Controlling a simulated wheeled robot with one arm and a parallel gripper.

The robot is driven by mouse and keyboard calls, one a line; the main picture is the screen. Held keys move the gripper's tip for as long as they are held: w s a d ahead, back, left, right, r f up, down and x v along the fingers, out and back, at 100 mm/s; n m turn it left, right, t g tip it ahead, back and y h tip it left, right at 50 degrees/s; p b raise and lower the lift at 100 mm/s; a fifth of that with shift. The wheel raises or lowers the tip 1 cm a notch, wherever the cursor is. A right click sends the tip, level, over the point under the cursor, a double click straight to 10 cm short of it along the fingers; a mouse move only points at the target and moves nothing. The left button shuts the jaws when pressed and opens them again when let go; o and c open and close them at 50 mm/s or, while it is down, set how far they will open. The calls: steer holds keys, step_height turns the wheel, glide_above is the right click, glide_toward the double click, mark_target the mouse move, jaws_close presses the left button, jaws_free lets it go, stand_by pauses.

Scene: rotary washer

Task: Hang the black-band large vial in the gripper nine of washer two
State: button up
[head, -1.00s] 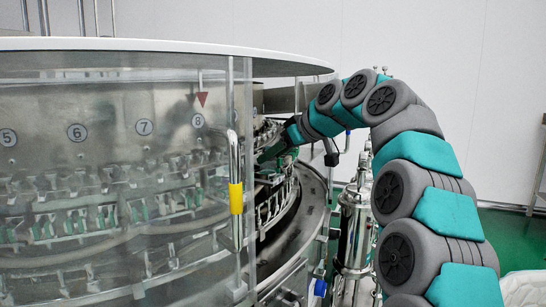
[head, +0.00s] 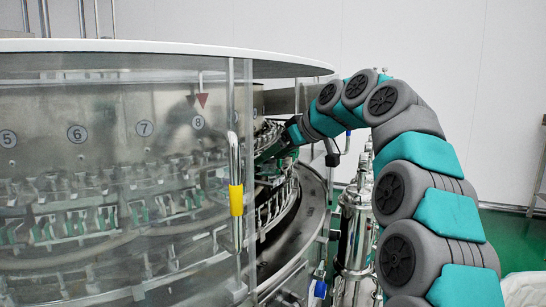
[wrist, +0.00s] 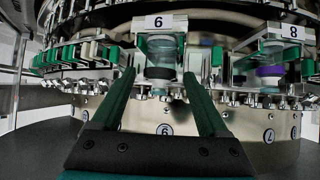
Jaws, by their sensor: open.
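In the wrist view, a clear vial with a black band (wrist: 160,73) sits at the station under a plate reading "6" in the picture. This view appears upside down, so the plate may read 9. The vial lines up with the metal nozzle and gripper row of the washer (head: 60,110). My gripper (wrist: 160,80) is open, with one teal finger on each side of the vial and a visible gap at each side. In the head view, my gripper (head: 277,150) reaches into the washer's opening, and the vial cannot be made out there.
A purple-band vial (wrist: 270,71) sits at the neighbouring station marked "8". Clear panels and a door handle with a yellow band (head: 236,200) stand left of my arm. The washer's white top rim (head: 150,45) overhangs the opening. Steel canisters (head: 354,230) stand below my arm.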

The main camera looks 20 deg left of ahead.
steer(key=v, duration=1.1)
steer(key=shift+s+d+r, duration=0.15)
steer(key=shift+d+r, duration=0.05)
steer(key=shift+d, duration=0.15)
steer(key=s+d+f+m+g+h, duration=0.2)
steer(key=s+d+f+m+h, duration=0.1)
steer(key=s+d+f, duration=0.7)
steer(key=s+d+f+m+g+h, duration=0.2)
steer(key=s+d+f+m, duration=0.4)
steer(key=s+f, duration=1)
steer(key=s+d+f+m+g+h, duration=0.1)
steer(key=s+d+f+m+h, duration=0.3)
steer(key=s+d+f, duration=0.9)
step_height(320, 180, down, 2)
steer(key=shift+s+d+f+m+g+h, duration=0.15)
steer(key=shift+s+d+m+g+h, duration=0.15)
steer(key=shift+s+d+g+h, duration=0.15)
steer(key=shift+a, duration=0.15)
